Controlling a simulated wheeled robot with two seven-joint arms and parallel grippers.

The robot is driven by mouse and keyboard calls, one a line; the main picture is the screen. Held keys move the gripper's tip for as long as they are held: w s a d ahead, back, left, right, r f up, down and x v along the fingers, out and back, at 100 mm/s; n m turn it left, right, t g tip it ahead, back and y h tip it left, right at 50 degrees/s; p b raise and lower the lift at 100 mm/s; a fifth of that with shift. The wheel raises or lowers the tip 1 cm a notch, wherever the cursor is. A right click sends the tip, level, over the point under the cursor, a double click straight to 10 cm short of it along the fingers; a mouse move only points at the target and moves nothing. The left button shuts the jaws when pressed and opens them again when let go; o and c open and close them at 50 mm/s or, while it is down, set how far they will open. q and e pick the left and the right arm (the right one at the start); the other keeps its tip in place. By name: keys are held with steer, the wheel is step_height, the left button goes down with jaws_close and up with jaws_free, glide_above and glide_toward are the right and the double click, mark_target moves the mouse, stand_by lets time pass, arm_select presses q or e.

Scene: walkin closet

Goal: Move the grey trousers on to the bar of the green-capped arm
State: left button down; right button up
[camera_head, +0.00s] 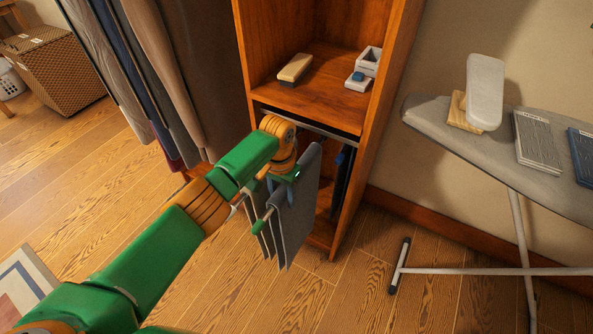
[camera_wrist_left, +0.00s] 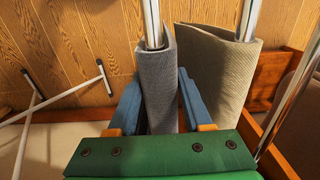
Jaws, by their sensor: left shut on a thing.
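The grey trousers (camera_head: 298,220) hang folded in front of the wooden cabinet in the head view. My left gripper (camera_head: 286,178) is shut on them near their top. In the left wrist view the grey trousers (camera_wrist_left: 157,75) stand between the blue fingers of my left gripper (camera_wrist_left: 158,100), and a chrome bar (camera_wrist_left: 151,25) runs into their fold. A green cap (camera_head: 258,228) shows just left of the trousers in the head view; my gripper and the cloth hide most of its bar. My right gripper is not in view.
Beige trousers (camera_wrist_left: 215,70) hang on a neighbouring chrome bar (camera_wrist_left: 248,20) in the wrist view. The wooden cabinet (camera_head: 385,90) holds a brush (camera_head: 295,68) on its shelf. An ironing board (camera_head: 440,112) stands right. Hanging garments (camera_head: 150,70) are at the left.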

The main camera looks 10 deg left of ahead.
arm_select(q)
steer(key=shift+c, duration=1.2)
jaws_free()
steer(key=shift+r, duration=0.1)
